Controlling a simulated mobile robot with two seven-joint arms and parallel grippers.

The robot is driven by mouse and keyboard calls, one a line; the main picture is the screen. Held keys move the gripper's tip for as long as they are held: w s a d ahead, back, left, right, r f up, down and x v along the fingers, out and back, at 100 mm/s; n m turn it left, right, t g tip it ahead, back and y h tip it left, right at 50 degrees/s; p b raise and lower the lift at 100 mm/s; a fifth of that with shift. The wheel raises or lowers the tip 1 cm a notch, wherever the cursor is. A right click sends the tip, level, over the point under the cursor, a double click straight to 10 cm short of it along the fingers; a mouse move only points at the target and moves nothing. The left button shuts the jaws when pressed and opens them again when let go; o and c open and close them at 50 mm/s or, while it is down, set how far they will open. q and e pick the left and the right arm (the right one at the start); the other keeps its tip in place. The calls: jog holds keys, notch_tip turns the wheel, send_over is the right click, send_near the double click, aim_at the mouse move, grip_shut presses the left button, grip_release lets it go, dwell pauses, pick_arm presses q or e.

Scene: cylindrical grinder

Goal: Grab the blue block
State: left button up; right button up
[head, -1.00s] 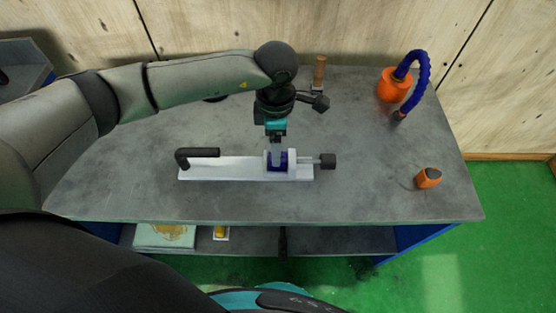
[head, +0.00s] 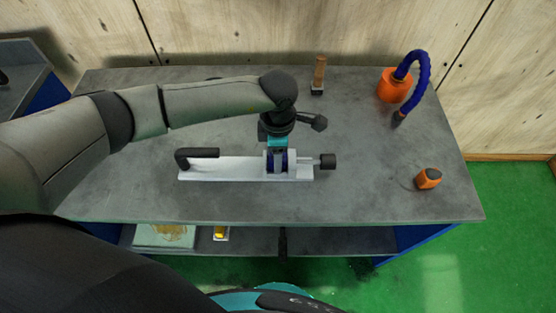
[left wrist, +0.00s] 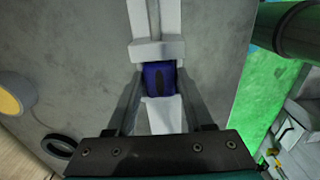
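The blue block (left wrist: 159,78) sits in a white vise-like fixture (head: 225,171), against its raised jaw. In the head view slivers of blue show on both sides of my left gripper (head: 278,163), which hides most of the block. My left gripper points down over the fixture. In the left wrist view the two fingers of the left gripper (left wrist: 159,80) stand open on either side of the block, very close to its sides. No clear grip on it shows. My right gripper is not in view.
The fixture has a black handle (head: 197,154) at left and a black knob (head: 328,161) at right. An orange container (head: 392,86) with a blue hose, a small orange-black object (head: 428,178) and a wooden-handled tool (head: 319,75) stand on the grey table (head: 370,150).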

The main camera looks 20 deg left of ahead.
pick_arm(q)
grip_shut()
jog(key=shift+r, duration=0.15)
